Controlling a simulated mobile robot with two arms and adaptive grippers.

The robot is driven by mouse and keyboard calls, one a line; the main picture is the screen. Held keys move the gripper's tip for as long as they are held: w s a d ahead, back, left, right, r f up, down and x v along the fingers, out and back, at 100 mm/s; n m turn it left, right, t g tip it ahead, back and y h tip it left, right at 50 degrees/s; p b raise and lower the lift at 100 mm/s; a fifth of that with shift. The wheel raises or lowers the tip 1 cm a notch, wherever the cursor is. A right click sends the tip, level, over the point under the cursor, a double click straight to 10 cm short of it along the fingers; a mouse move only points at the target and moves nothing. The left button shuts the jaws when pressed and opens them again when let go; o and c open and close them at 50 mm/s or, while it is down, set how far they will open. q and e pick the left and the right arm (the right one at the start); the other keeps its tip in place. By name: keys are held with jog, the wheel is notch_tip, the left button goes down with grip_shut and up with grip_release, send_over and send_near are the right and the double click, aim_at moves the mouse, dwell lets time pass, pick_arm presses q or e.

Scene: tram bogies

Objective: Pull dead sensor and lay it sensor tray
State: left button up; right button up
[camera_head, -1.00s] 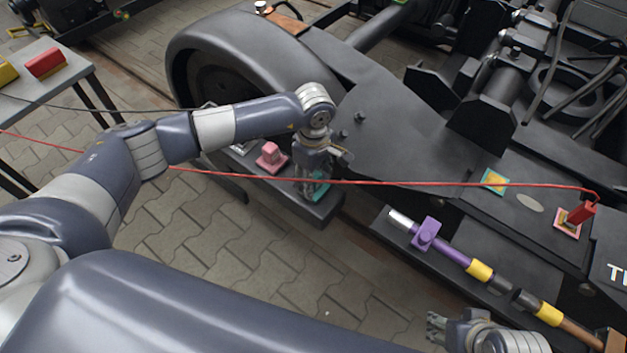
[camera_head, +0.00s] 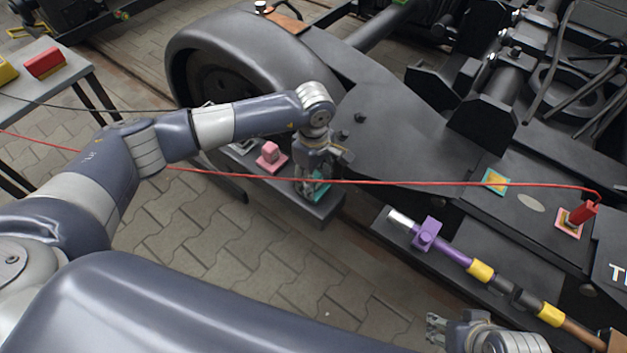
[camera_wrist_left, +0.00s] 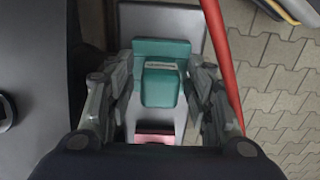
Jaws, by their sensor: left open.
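A teal block-shaped sensor (camera_wrist_left: 165,82) sits on a teal pad (camera_wrist_left: 150,46) on the grey sensor tray (camera_wrist_left: 189,22). In the head view the tray (camera_head: 322,212) is a dark ledge beside the wheel, and a bit of teal (camera_head: 321,187) shows under my left gripper (camera_head: 315,180). That gripper points down, its fingers open on either side of the teal sensor. In the wrist view small gaps show beside the block. A pink block (camera_head: 269,152) stands on the same tray. My right gripper (camera_head: 434,328) is low in the head view, apart from everything; its jaw opening is unclear.
A purple clamp (camera_head: 427,234) sits on a rod. A table (camera_head: 62,88) stands at left.

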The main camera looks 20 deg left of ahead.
pick_arm(q)
jog(key=shift+c, duration=0.5)
grip_shut()
jog(key=shift+r+p, duration=0.85)
jog(key=shift+r, duration=0.45)
jog(key=shift+r+p, duration=0.3)
jog(key=shift+r, duration=0.65)
jog(key=shift+r+p, duration=0.55)
jog(key=shift+r, duration=0.2)
pick_arm(e)
jog(key=shift+x, duration=2.35)
jog(key=shift+a, duration=0.1)
jog(key=shift+w+r, duration=0.1)
jog(key=shift+r, duration=0.05)
